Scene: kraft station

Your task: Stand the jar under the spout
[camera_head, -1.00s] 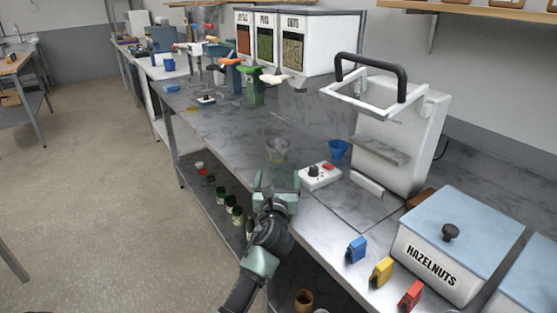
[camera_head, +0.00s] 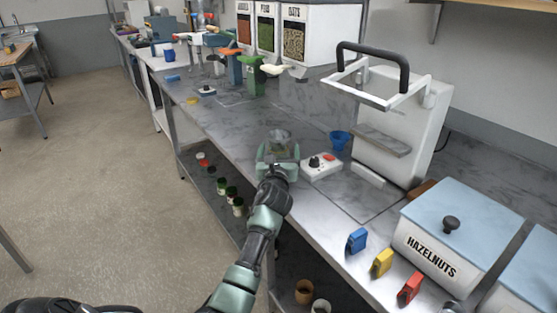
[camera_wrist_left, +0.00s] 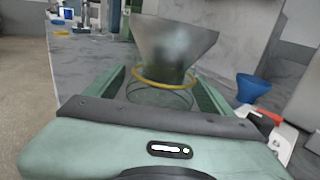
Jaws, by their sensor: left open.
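A clear glass jar (camera_wrist_left: 160,97) with a yellow ring at its rim stands on the bench. A grey see-through funnel-like piece (camera_wrist_left: 175,45) flares out on top of it; it also shows in the head view (camera_head: 279,136). My left gripper (camera_head: 279,152) is open, with its fingers on either side of the jar in the left wrist view; I cannot tell whether they touch it. Dispenser bins (camera_head: 294,32) stand farther back, with a green-bodied spout unit (camera_head: 254,80) and a white-tipped spout (camera_head: 273,70) in front. My right gripper is not in view.
A white control box (camera_head: 321,168) and a blue funnel (camera_head: 340,139) are right of the jar. A white press with a black handle (camera_head: 400,120) stands behind. Blue, yellow and red clips (camera_head: 382,262) lie near the front edge. The bench (camera_head: 225,118) toward the spouts is mostly clear.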

